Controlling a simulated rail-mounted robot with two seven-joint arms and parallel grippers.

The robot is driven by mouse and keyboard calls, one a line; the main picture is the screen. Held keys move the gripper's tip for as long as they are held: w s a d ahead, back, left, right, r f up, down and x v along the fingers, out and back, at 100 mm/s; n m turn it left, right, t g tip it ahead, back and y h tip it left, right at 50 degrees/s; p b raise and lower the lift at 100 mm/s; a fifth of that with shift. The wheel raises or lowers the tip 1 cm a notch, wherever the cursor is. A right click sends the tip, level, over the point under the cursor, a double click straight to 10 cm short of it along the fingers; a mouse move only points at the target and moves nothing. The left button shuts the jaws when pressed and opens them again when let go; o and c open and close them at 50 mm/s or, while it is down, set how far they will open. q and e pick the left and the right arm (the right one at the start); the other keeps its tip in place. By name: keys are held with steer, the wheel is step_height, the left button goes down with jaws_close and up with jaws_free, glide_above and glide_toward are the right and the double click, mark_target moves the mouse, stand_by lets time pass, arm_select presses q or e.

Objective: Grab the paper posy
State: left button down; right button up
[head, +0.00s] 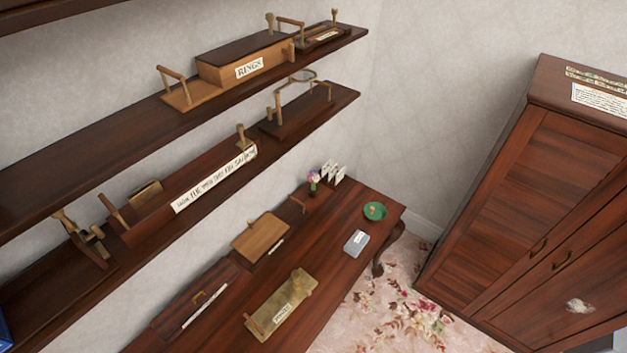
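A small posy (313,177) with a pinkish-purple top and a green lower part stands upright near the back right of the low wooden table (335,262). It looks like the paper posy, but it is too small to make out whether it is paper or what holds it. White cards stand just to its right. Neither of my grippers shows in the head view.
A green dish (375,211), a grey box (356,242), a brass-coloured plate (281,303) and a wooden box (261,237) sit on the table. Two long wall shelves (90,142) with wooden items hang above and left. A cabinet (540,190) stands right; floor lies between.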

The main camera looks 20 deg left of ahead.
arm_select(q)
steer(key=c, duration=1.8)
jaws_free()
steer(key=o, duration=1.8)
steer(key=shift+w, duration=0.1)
